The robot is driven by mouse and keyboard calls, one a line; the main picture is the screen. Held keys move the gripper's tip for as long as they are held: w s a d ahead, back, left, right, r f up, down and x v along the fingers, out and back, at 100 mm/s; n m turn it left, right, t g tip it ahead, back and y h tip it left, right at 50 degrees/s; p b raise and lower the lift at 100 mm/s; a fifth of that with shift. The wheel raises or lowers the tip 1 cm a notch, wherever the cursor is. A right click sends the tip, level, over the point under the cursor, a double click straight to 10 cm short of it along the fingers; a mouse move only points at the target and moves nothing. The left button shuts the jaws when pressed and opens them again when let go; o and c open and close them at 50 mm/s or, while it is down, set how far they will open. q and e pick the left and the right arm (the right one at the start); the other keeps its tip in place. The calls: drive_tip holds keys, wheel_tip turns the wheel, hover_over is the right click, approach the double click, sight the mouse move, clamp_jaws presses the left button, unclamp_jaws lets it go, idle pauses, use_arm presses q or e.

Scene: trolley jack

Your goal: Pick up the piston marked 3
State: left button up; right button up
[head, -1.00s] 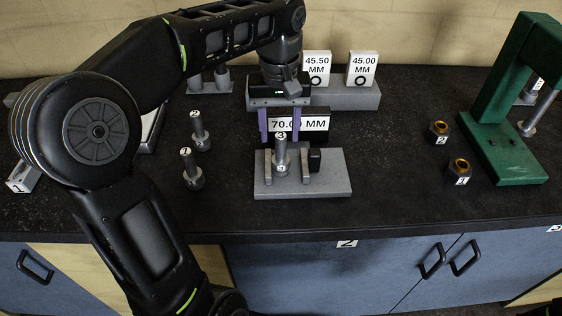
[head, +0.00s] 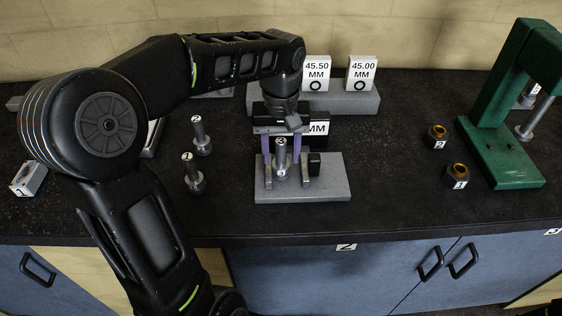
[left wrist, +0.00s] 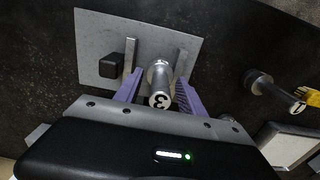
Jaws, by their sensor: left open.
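The piston marked 3 (head: 281,160) stands upright on a grey plate (head: 327,185) between two short grey posts. It also shows in the left wrist view (left wrist: 161,80), with the 3 on its top end. My left gripper (head: 282,160) comes down from above with its purple fingers apart, one on each side of the piston. In the left wrist view the open fingers (left wrist: 158,92) flank the piston's shaft, and I see a gap beside it. My right gripper is not in view.
Piston 2 (head: 201,137) and piston 1 (head: 192,174) stand to the left. Gold-topped nuts (head: 456,175) and a green press frame (head: 508,160) are to the right. A small black block (head: 314,163) stands on the plate. A grey block with labels (head: 345,100) lies behind.

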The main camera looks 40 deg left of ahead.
use_arm(q)
drive_tip(key=shift+c, duration=0.5)
clamp_jaws()
idle(1.0)
